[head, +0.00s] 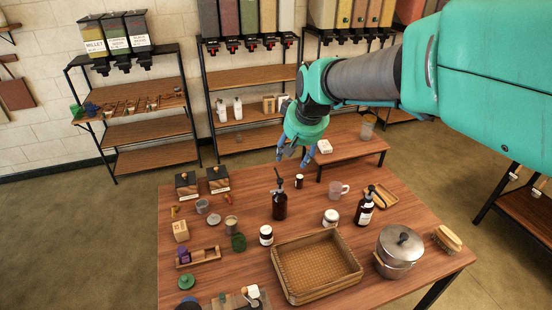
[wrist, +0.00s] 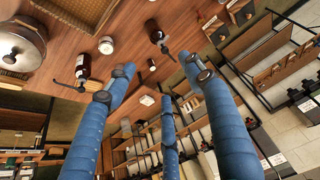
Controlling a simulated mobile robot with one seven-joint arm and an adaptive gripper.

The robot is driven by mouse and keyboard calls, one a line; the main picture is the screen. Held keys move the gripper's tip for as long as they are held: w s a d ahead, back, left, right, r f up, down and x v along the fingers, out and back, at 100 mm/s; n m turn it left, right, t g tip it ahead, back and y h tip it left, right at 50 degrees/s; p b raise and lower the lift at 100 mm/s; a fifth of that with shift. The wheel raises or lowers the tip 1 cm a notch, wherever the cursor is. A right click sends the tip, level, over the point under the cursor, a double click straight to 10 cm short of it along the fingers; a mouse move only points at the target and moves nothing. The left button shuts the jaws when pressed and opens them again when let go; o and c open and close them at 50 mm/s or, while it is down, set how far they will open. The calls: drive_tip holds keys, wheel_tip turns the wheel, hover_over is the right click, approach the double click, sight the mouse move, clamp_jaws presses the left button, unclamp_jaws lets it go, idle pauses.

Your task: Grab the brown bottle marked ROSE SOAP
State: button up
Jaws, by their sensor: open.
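Two brown pump bottles stand upright on the wooden table. One (head: 280,206) is near the table's middle, with no readable label; it also shows in the wrist view (wrist: 153,30). The other (head: 364,212) is to the right, near the pot, with a white label too small to read; it also shows in the wrist view (wrist: 83,66). I cannot tell which is marked ROSE SOAP. My gripper (head: 294,155) is open and empty, in the air above the table's far side, apart from both bottles. In the wrist view its blue fingers (wrist: 158,82) are spread wide.
A wicker basket (head: 318,296) and a metal pot (head: 398,250) stand at the front. White-lidded jars (head: 331,217) (head: 266,235), a clear jug (head: 337,190) and a small dark bottle (head: 299,181) stand around the bottles. A raised wooden stand (head: 355,152) is at the back right.

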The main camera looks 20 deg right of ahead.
drive_tip(key=w+d+f, duration=0.2)
drive_tip(key=w+f, duration=0.1)
drive_tip(key=w, duration=0.3)
drive_tip(key=w+d+f, duration=0.3)
drive_tip(key=w, duration=0.2)
drive_tip(key=m+p, duration=0.1)
drive_tip(key=p, duration=0.1)
hover_over(300, 178)
drive_tip(key=s, duration=0.4)
wheel_tip(300, 178, down, 26)
drive_tip(key=shift+f+g, duration=0.2)
drive_tip(key=shift+g, duration=0.1)
drive_tip(key=shift+a+f, duration=0.1)
drive_tip(key=shift+a, duration=0.05)
drive_tip(key=shift+b+x, duration=0.65)
drive_tip(key=shift+x, duration=3.55)
drive_tip(key=shift+s+f, duration=0.1)
drive_tip(key=shift+f, duration=0.05)
drive_tip(key=shift+b+x, duration=0.4)
drive_tip(key=shift+x, duration=2.05)
drive_tip(key=shift+s+d, duration=0.1)
drive_tip(key=shift+d, duration=0.15)
drive_tip(key=shift+c, duration=0.5)
